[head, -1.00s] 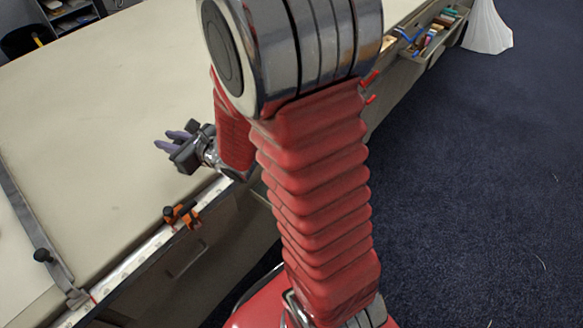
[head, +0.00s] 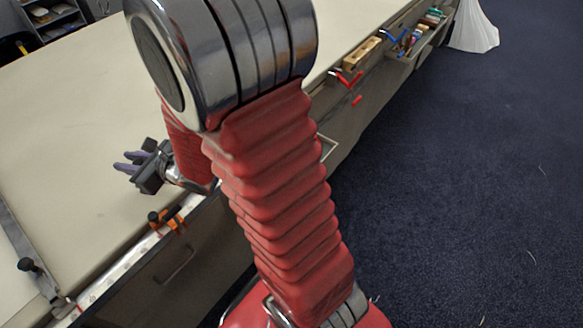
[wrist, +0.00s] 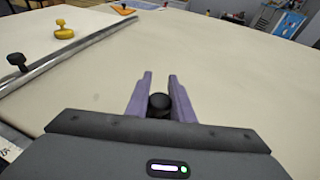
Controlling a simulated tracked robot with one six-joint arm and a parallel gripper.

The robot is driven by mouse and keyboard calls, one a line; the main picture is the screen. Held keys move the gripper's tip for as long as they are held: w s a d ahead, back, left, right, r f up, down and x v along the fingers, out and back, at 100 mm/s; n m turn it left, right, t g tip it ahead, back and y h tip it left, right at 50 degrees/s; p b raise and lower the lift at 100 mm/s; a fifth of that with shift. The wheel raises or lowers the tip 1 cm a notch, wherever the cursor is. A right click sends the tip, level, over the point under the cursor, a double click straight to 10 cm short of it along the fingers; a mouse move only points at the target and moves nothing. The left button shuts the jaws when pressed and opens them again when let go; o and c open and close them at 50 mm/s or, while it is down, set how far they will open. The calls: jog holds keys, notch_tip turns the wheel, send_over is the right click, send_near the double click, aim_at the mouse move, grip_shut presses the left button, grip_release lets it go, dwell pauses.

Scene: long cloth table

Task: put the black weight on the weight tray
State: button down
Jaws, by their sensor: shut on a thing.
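The black weight (wrist: 160,104) is a small dark round piece between the two purple fingers of my gripper (wrist: 160,78) in the wrist view. My gripper is shut on it. In the head view my gripper (head: 128,162) is over the near side of the cloth table, and the weight cannot be made out there. Whether the weight touches the cloth cannot be told. I cannot pick out the weight tray for certain in either view.
The table (head: 75,120) is mostly bare ahead of my gripper. A metal bar with a black knob (wrist: 17,60) lies at left, with a yellow knobbed piece (wrist: 63,30) beyond. Orange clamps (head: 168,218) grip the near edge. A side trough (head: 405,45) holds tools.

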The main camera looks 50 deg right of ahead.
jog(key=s+d, duration=0.4)
jog(key=d, duration=0.4)
jog(key=s+d+r, duration=0.1)
jog(key=s+d, duration=0.4)
jog(key=d, duration=0.4)
jog(key=s+d+r+h, duration=0.1)
jog(key=s+d, duration=0.4)
jog(key=d, duration=0.4)
jog(key=shift+s+r+m, duration=0.15)
jog(key=shift+s+m, duration=0.1)
jog(key=shift+m, duration=0.15)
notch_tip(320, 180, down, 24)
jog(key=shift+f, duration=0.15)
dwell(0.4)
jog(key=shift+f, duration=1.9)
